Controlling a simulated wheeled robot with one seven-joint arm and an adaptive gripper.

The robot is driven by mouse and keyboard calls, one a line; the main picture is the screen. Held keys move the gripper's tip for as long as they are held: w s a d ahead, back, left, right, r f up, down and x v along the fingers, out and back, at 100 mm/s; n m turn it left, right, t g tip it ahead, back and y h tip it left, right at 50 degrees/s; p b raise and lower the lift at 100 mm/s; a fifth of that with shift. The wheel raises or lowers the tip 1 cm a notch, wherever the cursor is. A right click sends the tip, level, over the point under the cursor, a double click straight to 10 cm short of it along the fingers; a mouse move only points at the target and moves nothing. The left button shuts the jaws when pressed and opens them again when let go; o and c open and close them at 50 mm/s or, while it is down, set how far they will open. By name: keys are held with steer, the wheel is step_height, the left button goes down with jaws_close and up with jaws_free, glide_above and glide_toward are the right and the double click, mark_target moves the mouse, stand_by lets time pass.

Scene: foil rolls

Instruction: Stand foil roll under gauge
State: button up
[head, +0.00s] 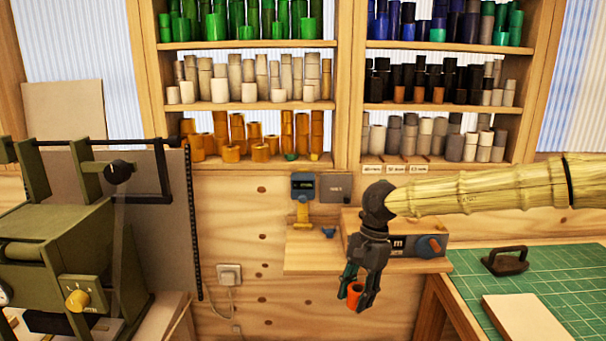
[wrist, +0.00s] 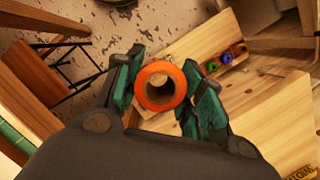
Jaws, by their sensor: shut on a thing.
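My gripper (head: 360,288) is shut on an orange foil roll (head: 355,297), holding it low in front of the small wooden wall shelf (head: 312,262). In the wrist view the orange roll (wrist: 143,90) sits between the green finger pads of my gripper (wrist: 160,98), its open hollow end facing the camera. A dark gauge-like device with a small display (head: 303,186) is mounted on the wall above the shelf's left part, with a yellow part below it. The roll is apart from this device, lower and to its right. The roll's far end is hidden.
Racks of coloured rolls (head: 250,135) line the wall. A green machine (head: 55,245) stands left; a green cutting mat (head: 560,265) lies right.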

steer(key=w+d+f+n+h, duration=0.1)
steer(key=w+d+f+n, duration=0.1)
steer(key=d+f+n, duration=0.3)
steer(key=s+f+n, duration=0.1)
steer(key=s+f, duration=0.2)
steer(key=f, duration=0.3)
steer(key=s+f+n+h, duration=0.1)
steer(key=s+f+n, duration=0.1)
steer(key=f, duration=0.4)
steer(key=s+f+n+g, duration=0.1)
steer(key=s+f, duration=0.3)
steer(key=f, duration=0.3)
steer(key=shift+s+n, duration=0.35)
steer(key=shift+n, duration=0.05)
